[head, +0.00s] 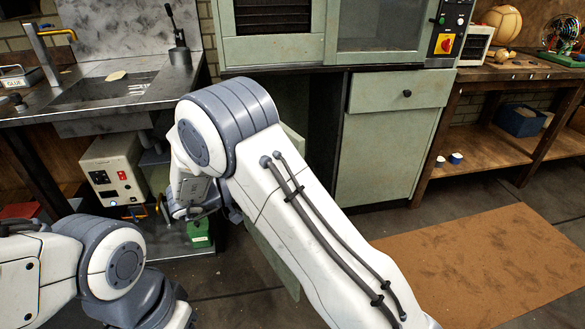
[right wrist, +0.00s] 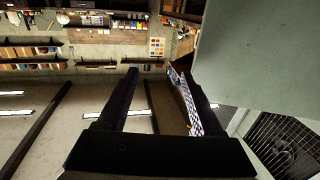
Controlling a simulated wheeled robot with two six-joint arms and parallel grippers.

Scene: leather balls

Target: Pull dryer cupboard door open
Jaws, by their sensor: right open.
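The dryer cupboard (head: 392,150) is pale green, with a window and a grille above and a drawer and doors below. A pale green door panel (head: 272,258) stands swung out from its lower left part, beside a dark opening (head: 322,130). My right arm crosses in front and hides most of this panel. In the right wrist view my right gripper (right wrist: 157,75) is open with two dark fingers apart. A pale green panel (right wrist: 262,55) is close beside its right finger; I cannot tell whether they touch. My left arm shows at the lower left, but its gripper is out of view.
A sink bench (head: 95,105) stands at the left, with a cream box (head: 115,170) below it. A wooden workbench (head: 515,70) with a leather ball (head: 503,23) is at the right. A brown mat (head: 480,265) lies on clear floor at the lower right.

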